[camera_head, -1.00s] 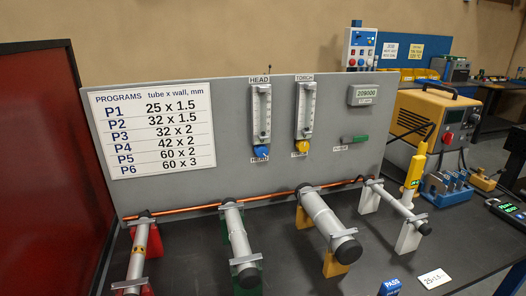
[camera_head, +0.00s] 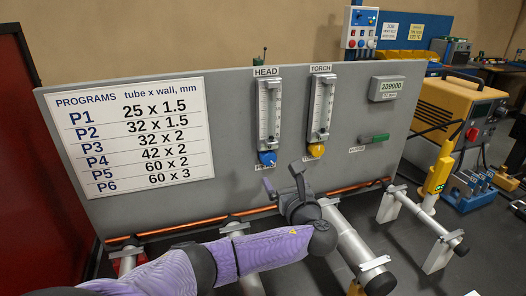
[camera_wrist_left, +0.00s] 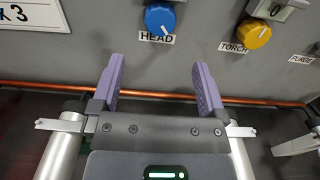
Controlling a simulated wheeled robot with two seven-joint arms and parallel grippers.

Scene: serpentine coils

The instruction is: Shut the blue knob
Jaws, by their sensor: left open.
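The blue knob (camera_head: 267,158) sits on the grey panel below the flow meter marked HEAD. In the left wrist view the blue knob (camera_wrist_left: 160,19) is at the top, above its HEAD label, with a white pointer mark on its face. My left gripper (camera_head: 284,180) is just below and to the right of the knob in the head view. In the left wrist view the left gripper (camera_wrist_left: 158,84) is open, its two purple fingers spread and empty, apart from the knob. My right gripper is not in view.
A yellow knob (camera_head: 315,150) marked TORCH is right of the blue one. A green PURGE switch (camera_head: 375,138) is further right. A copper pipe (camera_head: 182,229) runs along the panel's foot.

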